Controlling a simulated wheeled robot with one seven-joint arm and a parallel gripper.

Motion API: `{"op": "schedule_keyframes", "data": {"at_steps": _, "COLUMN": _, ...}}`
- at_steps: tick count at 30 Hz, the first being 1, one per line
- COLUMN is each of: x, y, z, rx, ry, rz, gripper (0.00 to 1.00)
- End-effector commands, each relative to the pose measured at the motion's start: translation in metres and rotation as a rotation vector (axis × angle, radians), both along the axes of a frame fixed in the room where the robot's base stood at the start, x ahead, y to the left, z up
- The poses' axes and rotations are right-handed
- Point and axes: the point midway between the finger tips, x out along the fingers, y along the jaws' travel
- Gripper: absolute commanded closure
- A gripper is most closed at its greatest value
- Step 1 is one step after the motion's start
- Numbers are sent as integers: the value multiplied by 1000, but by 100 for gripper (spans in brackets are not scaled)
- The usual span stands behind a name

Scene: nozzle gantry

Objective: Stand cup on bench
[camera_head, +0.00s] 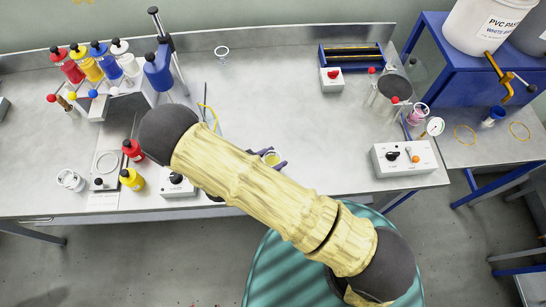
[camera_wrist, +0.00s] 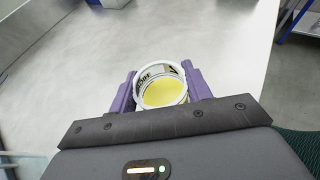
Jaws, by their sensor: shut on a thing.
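A white cup (camera_wrist: 163,86) with dark print on its side and a yellow inside sits between the two purple fingers of my gripper (camera_wrist: 160,90) in the wrist view. My gripper is shut on it. In the head view the cup (camera_head: 271,158) shows small and yellow beside the purple fingertips, partly hidden by my arm. It is over the front part of the grey bench (camera_head: 300,115). I cannot tell whether its base touches the bench top (camera_wrist: 225,45).
Left are a rack of coloured bottles, a red bottle (camera_head: 133,150), a yellow bottle (camera_head: 132,179) and a white cup (camera_head: 70,180). Right are a control box (camera_head: 404,158) and a metal cylinder (camera_head: 393,87). The bench's middle is clear.

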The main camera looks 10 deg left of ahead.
Motion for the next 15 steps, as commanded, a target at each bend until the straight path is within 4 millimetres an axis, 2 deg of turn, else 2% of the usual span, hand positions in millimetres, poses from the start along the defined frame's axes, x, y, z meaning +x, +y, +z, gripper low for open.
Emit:
{"op": "schedule_keyframes", "data": {"at_steps": 2, "x": 0, "y": 0, "z": -3, "rx": -1, "ry": -1, "rz": 0, "gripper": 76}}
{"op": "schedule_keyframes", "data": {"at_steps": 3, "x": 0, "y": 0, "z": -3, "rx": 0, "ry": 0, "rz": 0, "gripper": 47}}
{"op": "schedule_keyframes", "data": {"at_steps": 6, "x": 0, "y": 0, "z": -2, "rx": 0, "ry": 0, "rz": 0, "gripper": 30}}
{"op": "schedule_keyframes", "data": {"at_steps": 15, "x": 0, "y": 0, "z": -1, "rx": 0, "ry": 0, "rz": 0, "gripper": 30}}
